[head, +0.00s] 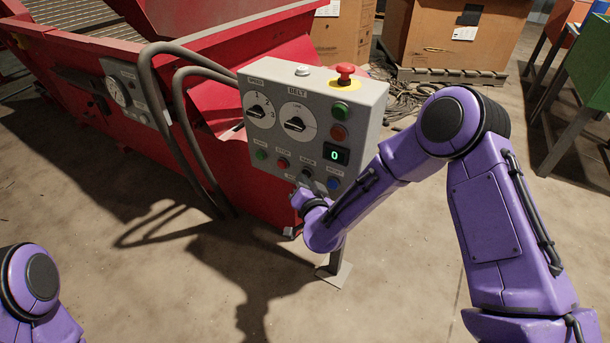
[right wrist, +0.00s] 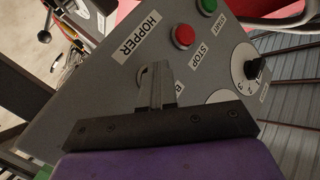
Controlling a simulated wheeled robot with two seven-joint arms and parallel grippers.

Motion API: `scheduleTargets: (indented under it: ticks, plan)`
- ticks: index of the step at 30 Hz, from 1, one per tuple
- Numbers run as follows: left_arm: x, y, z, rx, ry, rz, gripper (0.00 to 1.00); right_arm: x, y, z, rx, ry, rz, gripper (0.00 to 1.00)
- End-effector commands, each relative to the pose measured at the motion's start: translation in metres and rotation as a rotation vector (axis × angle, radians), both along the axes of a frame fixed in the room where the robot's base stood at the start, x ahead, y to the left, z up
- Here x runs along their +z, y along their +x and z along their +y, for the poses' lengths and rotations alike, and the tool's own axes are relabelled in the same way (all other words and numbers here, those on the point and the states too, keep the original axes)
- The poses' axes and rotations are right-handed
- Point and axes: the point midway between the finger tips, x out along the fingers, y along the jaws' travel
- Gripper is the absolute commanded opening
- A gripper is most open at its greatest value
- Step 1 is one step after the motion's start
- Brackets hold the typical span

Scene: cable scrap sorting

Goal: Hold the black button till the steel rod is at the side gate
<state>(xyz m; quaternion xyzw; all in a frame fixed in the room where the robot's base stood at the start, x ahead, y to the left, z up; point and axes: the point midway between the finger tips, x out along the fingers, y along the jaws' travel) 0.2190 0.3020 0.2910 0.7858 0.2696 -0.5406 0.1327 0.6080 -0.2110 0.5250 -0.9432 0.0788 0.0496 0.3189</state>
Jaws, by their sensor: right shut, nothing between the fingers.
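The grey control box (head: 312,120) stands on a post in the head view. The black button (head: 306,172) sits in its lower row, between a red and a blue button. My right gripper (head: 301,194) is at the lower part of the box face, just below that button. In the right wrist view its fingers (right wrist: 156,84) are shut and empty, tips at the panel beside a label starting with "B". They cover the spot there, so I cannot tell whether they touch or press the button. My left gripper is out of view. I cannot make out the steel rod or side gate.
A red machine (head: 140,75) with a gauge stands left of and behind the box. Thick grey conduits (head: 165,110) run into the box. The red emergency knob (head: 346,72) tops it. Cardboard boxes (head: 455,35) and a cable heap (head: 400,98) lie behind. Floor in front is clear.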

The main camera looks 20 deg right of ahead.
Motion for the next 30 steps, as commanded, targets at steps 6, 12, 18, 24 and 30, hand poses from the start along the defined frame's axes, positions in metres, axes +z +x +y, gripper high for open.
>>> scheduleTargets:
  ticks: [6,12,18,24,30]
  plan:
    - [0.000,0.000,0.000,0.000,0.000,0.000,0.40,0.000,0.000,-0.001,-0.002,0.000,-0.001,0.00]
    - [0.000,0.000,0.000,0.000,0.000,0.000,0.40,0.000,0.000,-0.001,-0.002,0.000,-0.001,0.00]
    - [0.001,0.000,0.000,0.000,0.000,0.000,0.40,0.000,-0.002,0.003,0.000,0.000,0.000,0.00]
    - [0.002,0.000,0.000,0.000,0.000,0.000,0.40,0.000,-0.009,0.012,0.001,-0.001,0.001,0.00]
    - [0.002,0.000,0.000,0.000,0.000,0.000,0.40,0.000,-0.011,0.013,-0.001,0.000,0.000,0.00]
